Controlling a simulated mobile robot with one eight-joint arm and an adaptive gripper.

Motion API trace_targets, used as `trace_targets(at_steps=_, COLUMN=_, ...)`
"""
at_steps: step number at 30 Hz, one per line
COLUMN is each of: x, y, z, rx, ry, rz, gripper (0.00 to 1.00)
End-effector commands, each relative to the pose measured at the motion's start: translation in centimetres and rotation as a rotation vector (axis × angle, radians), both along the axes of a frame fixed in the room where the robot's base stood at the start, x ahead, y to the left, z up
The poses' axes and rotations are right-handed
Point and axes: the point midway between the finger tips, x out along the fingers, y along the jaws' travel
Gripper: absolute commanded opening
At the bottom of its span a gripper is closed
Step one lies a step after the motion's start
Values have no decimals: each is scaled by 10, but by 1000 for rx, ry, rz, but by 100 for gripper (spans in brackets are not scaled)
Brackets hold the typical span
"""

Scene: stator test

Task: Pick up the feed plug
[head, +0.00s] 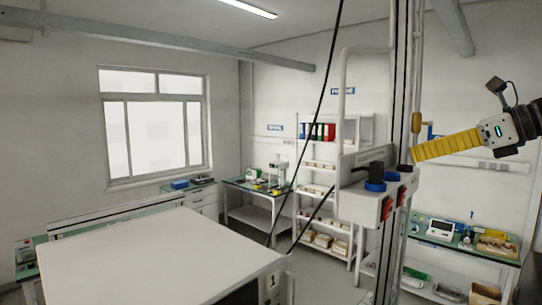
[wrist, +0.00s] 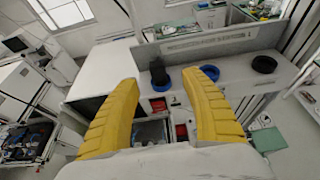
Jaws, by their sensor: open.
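What looks like the feed plug (wrist: 158,70) is an upright black cylinder on a light grey ledge. It stands in or on a blue ring (wrist: 161,85); I cannot tell which. In the head view the black plug (head: 376,167) also shows above a blue collar. My gripper (wrist: 160,80) has two yellow fingers, spread apart with nothing between them. In the wrist view the plug appears between the fingertips, farther off. In the head view my gripper (head: 416,151) is to the right of the plug and a little higher, apart from it.
A second blue ring (wrist: 210,72) and a black round part (wrist: 264,64) sit on the same ledge. Red switches (head: 387,208) are on the ledge's front. A black cable (head: 331,80) hangs before the shelves. A large white top (head: 150,255) lies at left.

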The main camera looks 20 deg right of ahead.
Motion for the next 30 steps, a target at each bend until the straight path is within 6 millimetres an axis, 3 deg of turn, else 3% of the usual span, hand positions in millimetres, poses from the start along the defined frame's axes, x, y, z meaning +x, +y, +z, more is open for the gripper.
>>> trace_targets(at_steps=6, x=32, y=15, z=-15, rx=-1, ry=1, rz=4, gripper=54)
trace_targets(at_steps=21, x=80, y=41, z=-37, rx=-3, ry=1, rz=4, gripper=54)
trace_targets(at_steps=30, x=84, y=42, z=-41, rx=-3, ry=1, rz=1, gripper=53)
